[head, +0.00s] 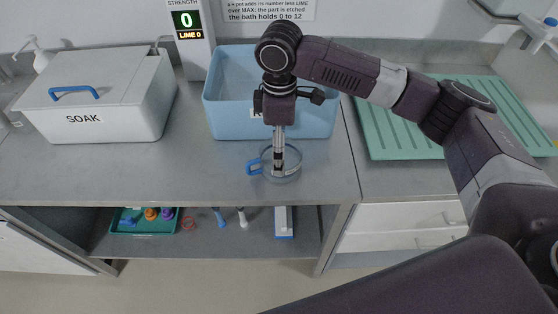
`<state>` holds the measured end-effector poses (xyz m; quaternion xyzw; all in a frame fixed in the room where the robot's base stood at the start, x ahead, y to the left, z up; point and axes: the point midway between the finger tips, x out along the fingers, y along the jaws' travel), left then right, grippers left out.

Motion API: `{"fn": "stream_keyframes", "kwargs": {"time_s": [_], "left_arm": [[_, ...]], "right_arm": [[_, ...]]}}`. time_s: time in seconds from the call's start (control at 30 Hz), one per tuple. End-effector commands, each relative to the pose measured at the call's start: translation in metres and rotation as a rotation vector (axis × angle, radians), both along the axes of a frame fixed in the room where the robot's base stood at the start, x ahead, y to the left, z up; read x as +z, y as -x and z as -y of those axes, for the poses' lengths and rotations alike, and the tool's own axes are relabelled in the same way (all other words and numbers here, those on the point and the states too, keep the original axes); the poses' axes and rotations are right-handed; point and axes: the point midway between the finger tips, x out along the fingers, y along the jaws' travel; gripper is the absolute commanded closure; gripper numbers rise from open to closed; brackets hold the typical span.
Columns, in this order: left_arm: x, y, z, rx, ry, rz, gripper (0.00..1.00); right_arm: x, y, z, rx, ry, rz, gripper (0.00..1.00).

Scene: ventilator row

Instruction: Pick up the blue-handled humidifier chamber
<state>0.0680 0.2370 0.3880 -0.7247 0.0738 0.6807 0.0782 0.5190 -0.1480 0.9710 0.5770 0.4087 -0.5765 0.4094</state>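The humidifier chamber (293,175) is a clear, round, low vessel with a blue loop handle (254,168) on its left side. It sits on the grey counter near the front edge, in front of the light blue tub. My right gripper (279,172) points straight down over the chamber, its fingertips at or within the rim in the picture. The fingers show nearly edge-on, so I cannot tell whether they are open, shut or touching the chamber wall. The gripper and wrist hide part of the chamber. My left gripper is not in view.
The light blue tub (228,122) stands right behind the chamber. A grey SOAK box (120,112) with a blue lid handle is at left, beside a display reading 0 (186,20). A green ribbed mat (390,145) lies at right. A lower shelf (258,240) holds small parts.

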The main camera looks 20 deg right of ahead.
Motion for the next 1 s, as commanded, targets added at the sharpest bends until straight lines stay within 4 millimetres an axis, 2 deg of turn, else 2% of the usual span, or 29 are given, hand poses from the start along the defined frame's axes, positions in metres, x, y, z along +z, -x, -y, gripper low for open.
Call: {"fn": "stream_keyframes", "kwargs": {"time_s": [0.1, 0.2, 0.33, 0.43, 0.9, 1.0], "left_arm": [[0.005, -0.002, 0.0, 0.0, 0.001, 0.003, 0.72], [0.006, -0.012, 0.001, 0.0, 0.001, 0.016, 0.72], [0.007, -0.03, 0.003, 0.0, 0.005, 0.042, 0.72], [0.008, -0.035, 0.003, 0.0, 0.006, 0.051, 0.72], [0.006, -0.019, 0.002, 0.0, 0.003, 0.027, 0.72], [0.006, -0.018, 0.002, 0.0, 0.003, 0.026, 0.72]], "right_arm": [[-0.016, 0.002, 0.0, -0.001, 0.001, -0.003, 0.07], [-0.024, 0.001, 0.0, 0.0, 0.001, 0.0, 0.07], [-0.026, 0.001, 0.0, 0.0, 0.0, 0.001, 0.07], [-0.025, 0.001, 0.0, 0.001, 0.0, 0.001, 0.07], [-0.025, 0.001, 0.0, 0.001, 0.0, 0.001, 0.58], [-0.024, 0.001, -0.001, 0.001, -0.001, 0.003, 0.64]]}}
